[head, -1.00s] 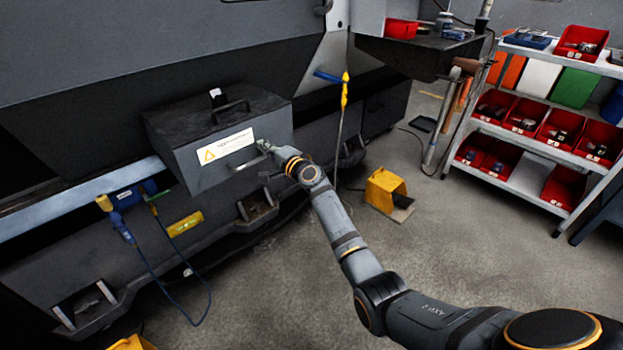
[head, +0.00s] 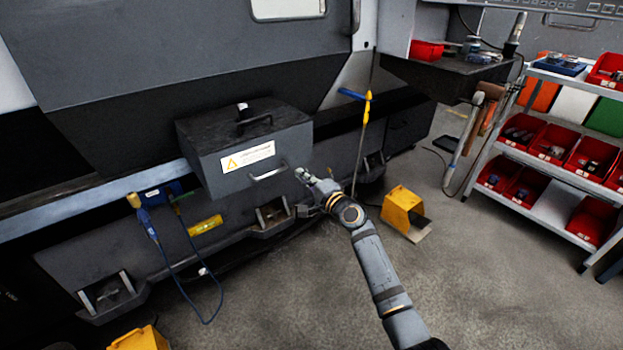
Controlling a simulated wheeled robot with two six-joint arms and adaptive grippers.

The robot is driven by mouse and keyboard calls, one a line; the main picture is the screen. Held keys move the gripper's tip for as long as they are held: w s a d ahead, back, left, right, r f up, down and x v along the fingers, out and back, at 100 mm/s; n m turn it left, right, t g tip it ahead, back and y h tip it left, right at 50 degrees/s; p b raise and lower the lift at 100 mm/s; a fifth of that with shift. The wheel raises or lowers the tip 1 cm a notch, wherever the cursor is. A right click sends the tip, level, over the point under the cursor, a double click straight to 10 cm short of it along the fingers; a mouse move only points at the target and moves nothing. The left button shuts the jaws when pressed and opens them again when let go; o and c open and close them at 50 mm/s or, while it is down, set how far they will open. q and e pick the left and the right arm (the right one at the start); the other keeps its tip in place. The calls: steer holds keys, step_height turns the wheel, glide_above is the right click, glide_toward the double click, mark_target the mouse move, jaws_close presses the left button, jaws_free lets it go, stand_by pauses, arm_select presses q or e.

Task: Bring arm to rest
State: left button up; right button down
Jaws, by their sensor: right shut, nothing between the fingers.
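My right arm comes in from the bottom of the head view. Its gripper (head: 304,176) is shut and empty. It appears just right of the front handle (head: 268,173) of a grey box (head: 215,181) with a yellow warning label, apart from that handle in the picture. The box is on the front of the dark machine and has a second handle on its top. My left gripper is not in view.
A yellow foot pedal housing (head: 400,212) stands on the floor right of my forearm. A shelf rack (head: 540,200) with red bins is at the right. A blue cable (head: 213,300) hangs at the lower left. The floor in the middle is clear.

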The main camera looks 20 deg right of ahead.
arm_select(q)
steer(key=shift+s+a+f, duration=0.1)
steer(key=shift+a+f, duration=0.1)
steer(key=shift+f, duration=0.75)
arm_select(e)
steer(key=v, duration=0.3)
steer(key=shift+s+d+r, duration=0.1)
steer(key=shift+s, duration=0.1)
steer(key=shift+s, duration=0.1)
